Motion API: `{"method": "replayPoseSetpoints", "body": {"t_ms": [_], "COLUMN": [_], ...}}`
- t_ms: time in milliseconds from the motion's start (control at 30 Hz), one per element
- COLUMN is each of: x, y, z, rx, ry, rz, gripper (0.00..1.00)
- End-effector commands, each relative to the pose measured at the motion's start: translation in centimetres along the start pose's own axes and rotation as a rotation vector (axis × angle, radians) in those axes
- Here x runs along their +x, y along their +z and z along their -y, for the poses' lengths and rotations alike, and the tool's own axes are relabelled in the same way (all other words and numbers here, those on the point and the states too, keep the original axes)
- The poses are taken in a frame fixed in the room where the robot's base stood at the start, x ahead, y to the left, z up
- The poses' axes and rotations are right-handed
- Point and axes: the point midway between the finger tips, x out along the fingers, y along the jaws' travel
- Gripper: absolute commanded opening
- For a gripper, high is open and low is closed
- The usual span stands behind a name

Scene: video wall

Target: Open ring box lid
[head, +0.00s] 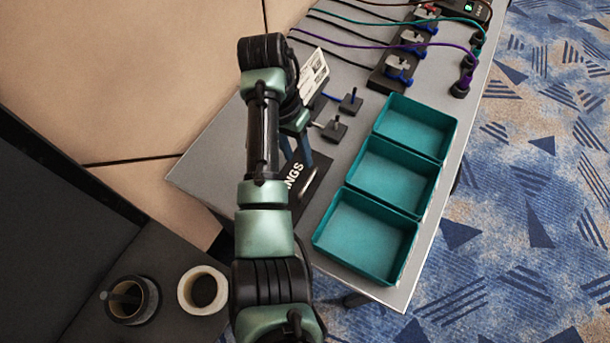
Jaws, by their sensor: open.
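The black ring box (317,181) lies on the grey table, partly hidden behind my arm. White letters "NGS" show on its face, with the rest of the word covered. A small pale bar shows near its right side. My gripper (298,160) points down over the far part of the box, its two bluish fingers apart and nothing visible between them. I cannot tell whether the fingertips touch the box. The lid's seam and edge are too hidden to tell.
Three empty teal bins (365,237) line the table's right side. Two small black blocks with pegs (334,130) stand beyond the box. A dark strip with connectors (400,60) and cables lies at the back. Tape rolls (203,290) sit at lower left. Grey table is bare left of my arm.

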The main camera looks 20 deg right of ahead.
Motion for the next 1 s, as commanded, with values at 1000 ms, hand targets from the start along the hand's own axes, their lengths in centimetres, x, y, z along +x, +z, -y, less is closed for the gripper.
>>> {"method": "replayPoseSetpoints", "body": {"t_ms": [1000], "x": [10.0], "y": [-0.1], "z": [0.0], "rx": [-0.001], "ry": [-0.003], "rz": [-0.002], "gripper": [0.26]}}
